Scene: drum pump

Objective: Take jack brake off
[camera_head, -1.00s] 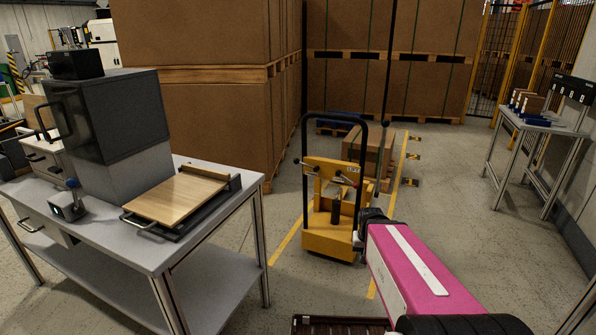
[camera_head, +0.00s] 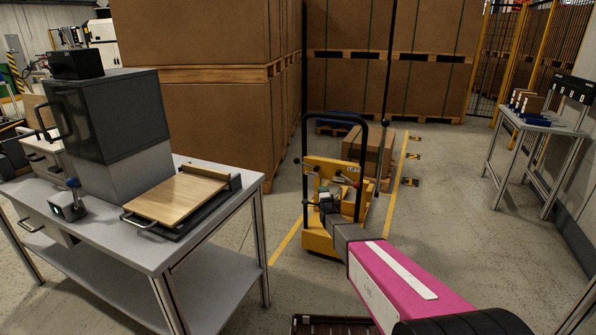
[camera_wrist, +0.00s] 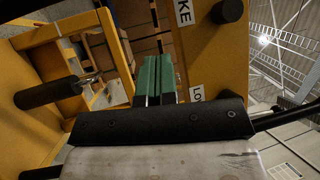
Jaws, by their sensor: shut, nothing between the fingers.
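The yellow jack (camera_head: 320,242) with its tall black hoop handle (camera_head: 305,150) stands on the floor ahead. My gripper (camera_head: 326,196) is in front of the jack's upper part and hides some of it. In the wrist view, its green fingers (camera_wrist: 155,75) are together and empty, beside a yellow panel (camera_wrist: 218,65). A label ending in "KE" (camera_wrist: 184,12) is on that panel, with a black knob (camera_wrist: 228,10) to its right. A second label starting "LO" (camera_wrist: 197,93) is partly hidden by my gripper. A black grip (camera_wrist: 48,92) on a metal rod is at left. I cannot tell which part is the brake lever.
A grey workbench (camera_head: 215,215) with a wooden board (camera_head: 178,197) stands at left. Behind the jack are a carton (camera_head: 365,150) on a pallet and tall carton stacks (camera_head: 205,115). Another table (camera_head: 540,125) stands at right. The floor between the jack and that table is clear.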

